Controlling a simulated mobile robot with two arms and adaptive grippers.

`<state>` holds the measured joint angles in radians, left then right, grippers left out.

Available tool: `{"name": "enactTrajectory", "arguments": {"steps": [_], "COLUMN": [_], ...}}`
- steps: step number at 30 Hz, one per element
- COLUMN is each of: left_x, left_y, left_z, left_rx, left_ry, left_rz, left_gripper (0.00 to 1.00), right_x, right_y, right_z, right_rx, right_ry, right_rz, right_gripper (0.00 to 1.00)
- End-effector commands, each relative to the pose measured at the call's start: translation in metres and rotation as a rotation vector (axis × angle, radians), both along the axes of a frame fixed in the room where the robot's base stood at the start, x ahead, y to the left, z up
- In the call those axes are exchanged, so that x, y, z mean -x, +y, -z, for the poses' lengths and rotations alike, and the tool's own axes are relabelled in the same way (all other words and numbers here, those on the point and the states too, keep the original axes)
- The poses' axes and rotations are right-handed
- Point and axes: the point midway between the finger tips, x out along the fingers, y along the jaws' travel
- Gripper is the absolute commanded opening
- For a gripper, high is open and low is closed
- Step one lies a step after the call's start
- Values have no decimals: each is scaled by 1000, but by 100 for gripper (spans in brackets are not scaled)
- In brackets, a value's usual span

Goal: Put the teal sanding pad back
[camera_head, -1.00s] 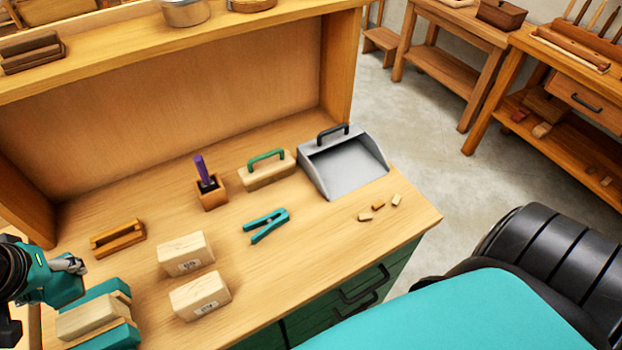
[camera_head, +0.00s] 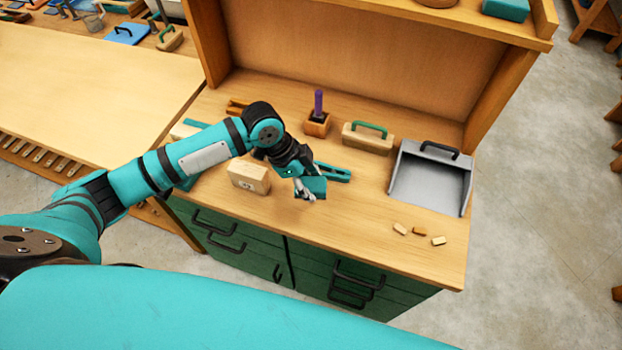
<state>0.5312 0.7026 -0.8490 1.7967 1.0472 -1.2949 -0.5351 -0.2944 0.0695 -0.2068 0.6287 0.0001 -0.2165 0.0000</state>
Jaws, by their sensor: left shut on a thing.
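My left gripper (camera_head: 305,191) is above the front middle of the workbench top, its silver fingers shut on a small teal block, which looks like the teal sanding pad (camera_head: 316,186). The fingers cover part of it. It appears held above the bench, in front of the teal clamp (camera_head: 333,173). A small wooden open holder (camera_head: 237,106) lies at the back left, partly hidden by my arm. A teal-and-wood stack (camera_head: 187,129) shows behind the arm. My right gripper is out of view.
A wooden cup with a purple-handled tool (camera_head: 318,122), a green-handled block (camera_head: 368,138) and a grey dustpan (camera_head: 431,178) stand along the back. Several wood scraps (camera_head: 419,232) lie front right. A teal box (camera_head: 507,9) sits on the upper shelf. Bare bench lies right of the gripper.

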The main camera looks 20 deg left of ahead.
Motion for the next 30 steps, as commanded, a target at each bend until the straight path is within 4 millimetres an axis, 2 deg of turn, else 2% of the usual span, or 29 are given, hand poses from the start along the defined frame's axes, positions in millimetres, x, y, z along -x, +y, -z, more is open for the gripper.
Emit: {"name": "enactTrajectory", "arguments": {"steps": [1, 3, 8, 17, 25, 30], "left_x": [2, 4, 6, 6, 6, 5], "left_y": [-2, -3, -4, -3, -3, -4], "left_z": [2, 9, 19, 37, 62, 74], "left_rx": [2, 1, 0, -1, -2, -1], "left_ry": [5, 2, -2, -3, -3, -3], "left_rz": [49, 109, 168, 170, 170, 169], "left_gripper": [17, 17, 17, 17, 17, 17], "right_x": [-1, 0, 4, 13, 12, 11], "right_y": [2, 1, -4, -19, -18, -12], "right_z": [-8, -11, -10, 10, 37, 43], "right_rx": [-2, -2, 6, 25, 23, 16], "right_ry": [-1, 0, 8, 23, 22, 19], "right_rz": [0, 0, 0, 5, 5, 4], "right_gripper": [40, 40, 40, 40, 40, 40]}}
